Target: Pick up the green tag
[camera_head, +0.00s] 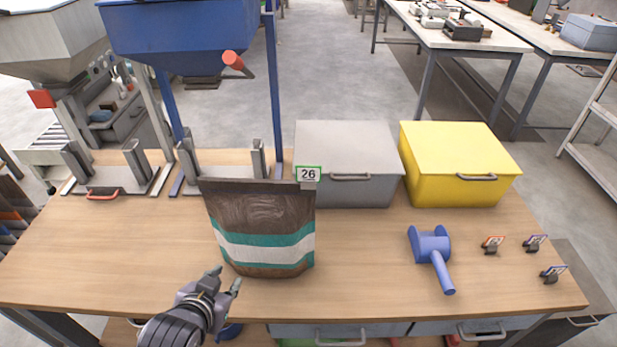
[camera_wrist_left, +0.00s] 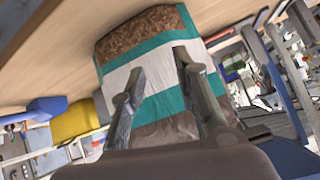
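The green tag (camera_head: 308,174) is a small white card with a green border and the number 26. It sits at the top right corner of a brown bag (camera_head: 262,212) with teal and white bands, which stands upright on the bench. My left gripper (camera_head: 225,278) is open and empty, low in front of the bag and well below the tag. In the left wrist view, the open fingers (camera_wrist_left: 158,64) point toward the bag's banded face (camera_wrist_left: 160,80); the tag cannot be made out there. My right gripper is not in view.
A grey box (camera_head: 345,150) and a yellow box (camera_head: 458,150) stand behind the bag. A blue hopper (camera_head: 190,35) stands behind. The front middle bench is clear.

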